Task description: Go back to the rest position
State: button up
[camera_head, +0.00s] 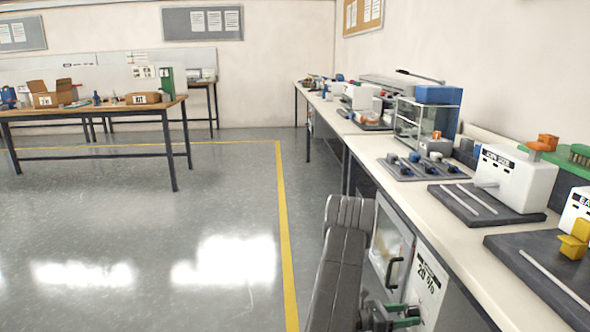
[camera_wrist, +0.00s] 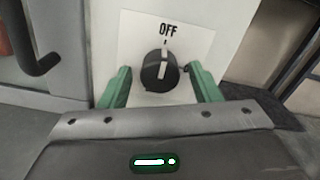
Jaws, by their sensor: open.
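My gripper (camera_wrist: 160,68) is open, with its green fingers on either side of a black knob (camera_wrist: 158,72) in the wrist view. Gaps show between the knob and both fingers in the picture. The knob sits on a white plate (camera_wrist: 190,45) marked "OFF", and its white line is upright, in line with that mark. In the head view my gripper (camera_head: 408,316) is low, in front of a white cabinet front (camera_head: 428,285) under the right bench. The knob cannot be made out there. My grey arm rises to the left of the gripper.
A black handle (camera_head: 395,270) stands out from the cabinet door, close above my gripper; it also shows in the wrist view (camera_wrist: 35,55). The long bench (camera_head: 425,198) on the right carries machines and trays. Floor left of the yellow line (camera_head: 284,230) is clear up to a wooden table (camera_head: 85,110).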

jog(key=shift+m, duration=0.6)
